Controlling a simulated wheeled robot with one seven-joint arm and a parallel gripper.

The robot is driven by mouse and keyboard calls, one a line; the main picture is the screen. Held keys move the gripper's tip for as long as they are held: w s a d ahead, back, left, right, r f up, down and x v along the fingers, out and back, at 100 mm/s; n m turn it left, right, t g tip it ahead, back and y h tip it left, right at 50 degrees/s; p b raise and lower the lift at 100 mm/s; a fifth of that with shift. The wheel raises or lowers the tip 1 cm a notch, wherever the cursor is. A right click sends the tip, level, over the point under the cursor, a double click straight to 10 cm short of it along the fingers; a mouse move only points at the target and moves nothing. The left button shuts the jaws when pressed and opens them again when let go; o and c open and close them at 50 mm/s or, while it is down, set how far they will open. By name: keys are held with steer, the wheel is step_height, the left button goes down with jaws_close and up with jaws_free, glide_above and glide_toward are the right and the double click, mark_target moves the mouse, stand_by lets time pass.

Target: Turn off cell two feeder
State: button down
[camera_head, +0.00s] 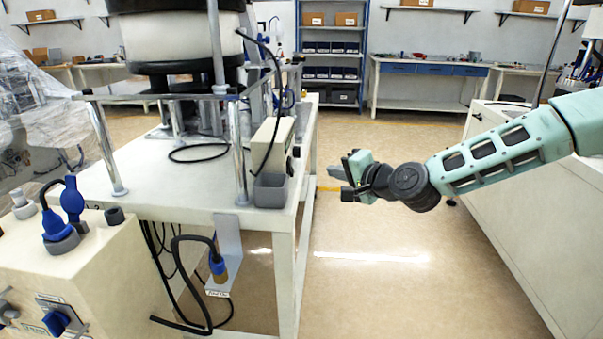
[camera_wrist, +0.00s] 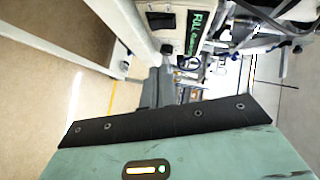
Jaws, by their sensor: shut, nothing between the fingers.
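A bowl feeder (camera_head: 180,40), with a white band between dark parts, stands on a white table (camera_head: 150,190) at the left. A mark that looks like a 2 is on the table's left edge. A small cream control box (camera_head: 275,145) sits at the table's right edge, with a dark knob on its right side. In the wrist view a pale box face (camera_wrist: 180,7) shows a dark slot, a green-lettered label and a round knob (camera_wrist: 167,49). My gripper (camera_head: 347,177) is shut and empty, right of the control box and apart from it. Its grey fingers (camera_wrist: 158,88) point toward the pale box.
A cream cabinet (camera_head: 90,270) with blue plugs and a blue rotary switch (camera_head: 57,321) stands at front left. Posts and rails surround the feeder. A white bench (camera_head: 500,200) stands at right; floor between is clear.

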mark_target(293, 171)
steer(key=w+a+f, duration=0.3)
steer(key=w+a, duration=0.3)
steer(key=a, duration=0.2)
steer(key=shift+a+f, duration=0.25)
steer(key=shift+a, duration=0.15)
steer(key=shift+f, duration=0.1)
